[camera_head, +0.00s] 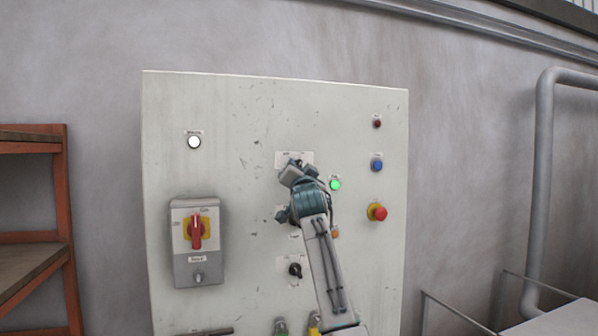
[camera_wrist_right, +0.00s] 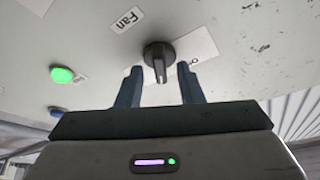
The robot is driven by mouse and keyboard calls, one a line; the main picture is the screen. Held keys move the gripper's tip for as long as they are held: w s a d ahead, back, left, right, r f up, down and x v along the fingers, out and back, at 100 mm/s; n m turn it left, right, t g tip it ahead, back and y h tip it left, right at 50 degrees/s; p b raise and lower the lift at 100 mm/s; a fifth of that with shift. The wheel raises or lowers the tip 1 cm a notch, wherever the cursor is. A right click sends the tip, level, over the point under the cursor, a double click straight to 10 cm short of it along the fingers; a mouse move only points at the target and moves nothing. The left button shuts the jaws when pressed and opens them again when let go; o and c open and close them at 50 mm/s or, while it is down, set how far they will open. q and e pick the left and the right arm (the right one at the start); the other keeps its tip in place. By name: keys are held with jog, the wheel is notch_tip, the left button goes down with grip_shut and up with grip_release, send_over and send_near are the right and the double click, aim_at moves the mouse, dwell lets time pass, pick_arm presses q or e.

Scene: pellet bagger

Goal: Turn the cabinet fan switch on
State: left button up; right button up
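The cabinet fan switch is a black rotary knob (camera_wrist_right: 158,58) on a white label plate, with a tag reading "Fan" (camera_wrist_right: 128,20) beside it in the right wrist view. In the head view its white plate (camera_head: 281,158) shows on the upper middle of the pale cabinet (camera_head: 240,120), and my right gripper mostly hides the knob. My right gripper (camera_wrist_right: 160,88) is open, with one finger on each side of the knob's grip bar. The fingertips are close to the knob, and I cannot tell whether they touch it. My left gripper is not in view.
A lit green lamp (camera_head: 335,184) sits just right of my right gripper. A red stop button (camera_head: 377,211), a blue button (camera_head: 376,165) and a red-handled main switch (camera_head: 196,231) are on the same panel. Another black knob (camera_head: 295,269) is below. An orange shelf (camera_head: 68,230) stands left.

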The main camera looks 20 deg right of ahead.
jog(key=b+v, duration=0.5)
jog(key=v, duration=0.5)
jog(key=shift+s+f, duration=0.2)
jog(key=shift+s, duration=0.15)
